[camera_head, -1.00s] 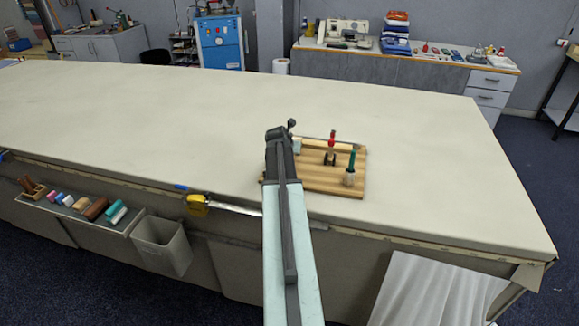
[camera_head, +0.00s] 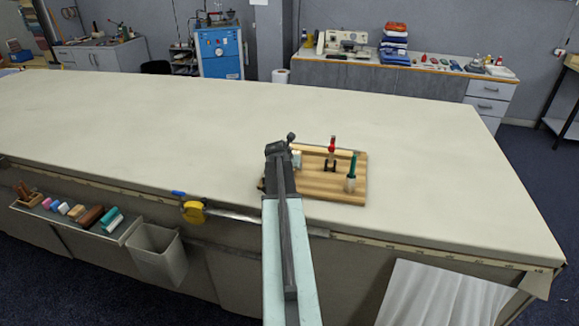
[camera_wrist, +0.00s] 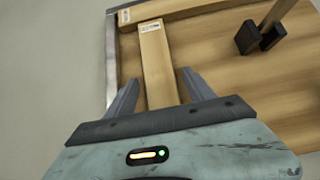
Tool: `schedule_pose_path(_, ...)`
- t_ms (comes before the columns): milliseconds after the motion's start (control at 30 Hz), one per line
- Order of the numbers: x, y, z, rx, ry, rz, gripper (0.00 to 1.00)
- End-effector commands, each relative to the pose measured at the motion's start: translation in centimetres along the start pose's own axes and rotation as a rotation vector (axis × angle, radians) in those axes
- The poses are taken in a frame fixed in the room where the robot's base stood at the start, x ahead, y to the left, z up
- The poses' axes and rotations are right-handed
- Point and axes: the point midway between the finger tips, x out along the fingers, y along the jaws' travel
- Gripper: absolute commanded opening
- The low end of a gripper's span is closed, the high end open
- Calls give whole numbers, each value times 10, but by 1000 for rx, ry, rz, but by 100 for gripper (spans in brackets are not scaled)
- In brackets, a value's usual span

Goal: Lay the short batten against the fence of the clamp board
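The clamp board (camera_head: 325,190) lies on the cloth table, with my gripper (camera_wrist: 160,76) over its left part. In the wrist view, a short pale batten (camera_wrist: 158,70) with a white label lies between my spread fingers. A gap shows on each side of it, and its near end is hidden by my gripper. Its far end meets or nearly meets a pale wooden strip (camera_wrist: 185,10) along the board's far edge, likely the fence. A grey metal strip (camera_wrist: 110,60) lines the board's left edge. The head view hides the batten behind my arm, or shows too little to tell.
A red-handled clamp (camera_head: 331,152) stands on the board, its dark base (camera_wrist: 262,38) right of the batten. A green-handled tool (camera_head: 351,175) stands near the right edge. The table (camera_head: 430,160) is clear around the board. A yellow tape measure (camera_head: 193,212) is at the front edge.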

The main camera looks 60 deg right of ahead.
Motion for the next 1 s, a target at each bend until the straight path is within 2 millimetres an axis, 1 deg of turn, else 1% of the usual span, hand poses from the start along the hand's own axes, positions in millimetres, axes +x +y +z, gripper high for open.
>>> schedule_pose_path(167,-4,0,4,0,0,0,62)
schedule_pose_path(267,-18,0,4,-1,0,1,62)
schedule_pose_path(367,-38,1,6,-2,0,2,62)
schedule_pose_path(600,-101,0,7,-1,0,2,62)
schedule_pose_path(700,-118,0,5,-2,0,2,62)
schedule_pose_path(800,-125,1,3,-2,0,1,62)
schedule_pose_path(1000,-122,1,2,-2,0,1,62)
